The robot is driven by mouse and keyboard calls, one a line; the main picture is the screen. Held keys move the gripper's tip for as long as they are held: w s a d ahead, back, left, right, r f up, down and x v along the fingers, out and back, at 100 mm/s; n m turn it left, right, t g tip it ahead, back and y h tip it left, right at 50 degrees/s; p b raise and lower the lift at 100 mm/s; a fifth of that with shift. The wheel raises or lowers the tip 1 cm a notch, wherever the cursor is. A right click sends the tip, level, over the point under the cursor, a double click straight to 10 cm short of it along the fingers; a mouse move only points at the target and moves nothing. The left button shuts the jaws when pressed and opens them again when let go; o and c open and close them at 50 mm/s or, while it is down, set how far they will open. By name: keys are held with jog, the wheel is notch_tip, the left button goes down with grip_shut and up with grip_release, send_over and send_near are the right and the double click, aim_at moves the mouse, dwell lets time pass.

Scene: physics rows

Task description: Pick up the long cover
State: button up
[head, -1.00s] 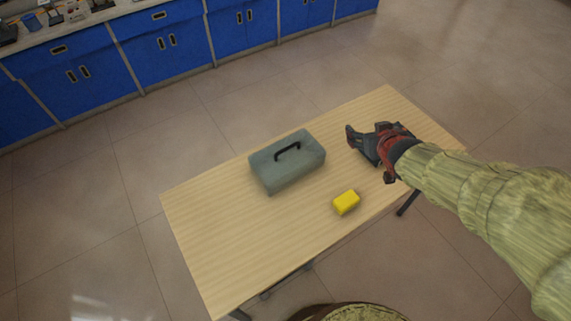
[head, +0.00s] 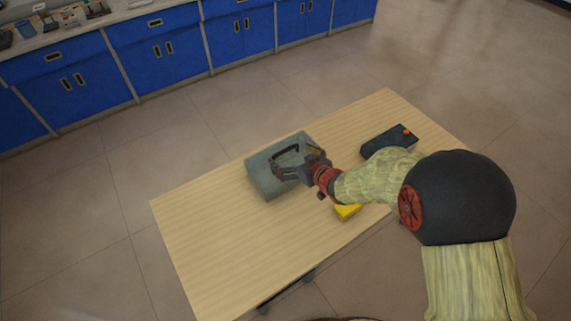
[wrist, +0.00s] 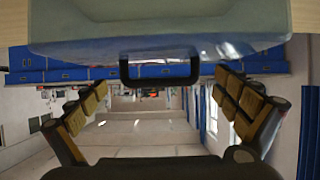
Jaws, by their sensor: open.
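The long cover (head: 262,181) is a grey-green block with a dark arched handle (head: 284,150) on top, lying on the table's far middle part. In the wrist view the cover (wrist: 160,35) fills the top of the picture and its handle (wrist: 160,80) hangs into the space between my fingers. My gripper (head: 283,164) is at the cover's top, beside the handle. In the wrist view its fingers (wrist: 160,92) are spread wide, one on each side of the handle, with clear gaps. My gripper hides part of the cover's right side in the head view.
A yellow block (head: 346,212) is partly hidden under my arm. A dark box with an orange knob (head: 388,141) lies at the table's right. The left part of the wooden table (head: 205,230) is bare. Blue cabinets (head: 160,50) stand beyond open floor.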

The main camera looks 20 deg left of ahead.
jog(key=shift+x, duration=0.95)
jog(key=shift+r, duration=0.1)
jog(key=c, duration=1.7)
